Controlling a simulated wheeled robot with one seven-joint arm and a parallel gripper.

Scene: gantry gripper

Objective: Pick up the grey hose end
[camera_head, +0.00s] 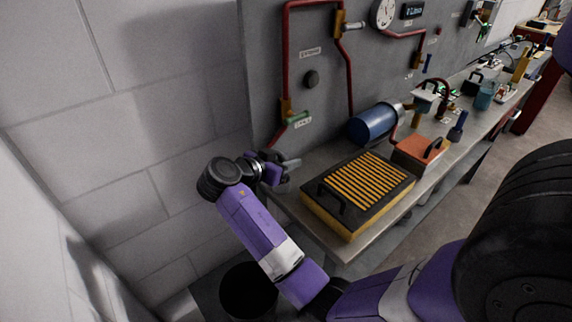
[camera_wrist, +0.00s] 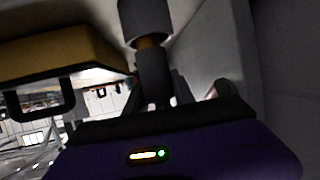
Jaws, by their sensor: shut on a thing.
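The grey hose end (camera_wrist: 146,18) is a dark grey cylinder with a brownish band around it, seen in the wrist view at the top middle. Its narrower lower part runs down between the fingers of my gripper (camera_wrist: 155,88), which is shut on it. In the head view my gripper (camera_head: 277,170) is at the near left corner of the workbench, beside the grey back panel. A short grey piece sticks out there to the right; I cannot tell whether it is hose end or finger.
A yellow box with a black slatted top (camera_head: 330,217) and handle stands right of my gripper. Behind it are a blue cylinder (camera_head: 373,124) and an orange box (camera_head: 417,152). The grey panel (camera_head: 262,60) with red pipes rises behind the workbench (camera_head: 352,250).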

